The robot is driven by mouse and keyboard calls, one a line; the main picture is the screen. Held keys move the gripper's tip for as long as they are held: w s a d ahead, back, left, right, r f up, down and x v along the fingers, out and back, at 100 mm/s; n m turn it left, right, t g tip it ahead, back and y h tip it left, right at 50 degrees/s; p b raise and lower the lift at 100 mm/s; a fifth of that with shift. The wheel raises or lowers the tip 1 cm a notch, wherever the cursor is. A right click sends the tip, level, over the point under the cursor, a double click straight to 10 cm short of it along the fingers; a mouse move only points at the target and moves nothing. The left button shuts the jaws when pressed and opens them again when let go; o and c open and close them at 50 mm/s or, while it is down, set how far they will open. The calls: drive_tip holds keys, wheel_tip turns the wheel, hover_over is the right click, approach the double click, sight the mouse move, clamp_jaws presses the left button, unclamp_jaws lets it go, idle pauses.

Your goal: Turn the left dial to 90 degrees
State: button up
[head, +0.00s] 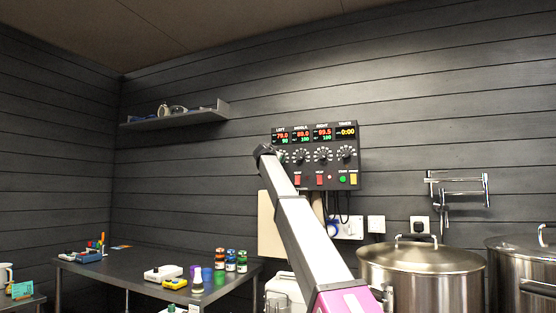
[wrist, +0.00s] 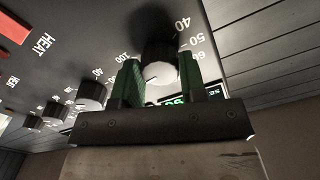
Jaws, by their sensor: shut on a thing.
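The black control panel (head: 335,168) is on the far wall in the head view. Its left display (head: 281,136) shows red digits like 79.0 over a small green number that looks like 90. In the wrist view, the green fingers of my gripper (wrist: 160,70) are shut on the left dial (wrist: 158,52), one on each side of the dark round knob. The knob's pale end and a short dark mark show between the fingers. Scale numbers 40, 50, 60 and 100 surround it. In the head view my arm covers most of the left dial and the gripper's fingertips.
Other dials (wrist: 91,95) run in a row beside the left one. Red heat switches (head: 297,180) sit below the dials. Steel pots (head: 420,262) stand at the lower right. A table (head: 130,262) with jars and tools is at the left, below a wall shelf (head: 175,117).

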drive_tip(key=shift+m, duration=0.8)
drive_tip(key=o, duration=0.9)
drive_tip(key=shift+s, duration=0.15)
drive_tip(key=v, duration=1)
drive_tip(key=shift+s+a, duration=0.15)
drive_tip(key=shift+s, duration=0.1)
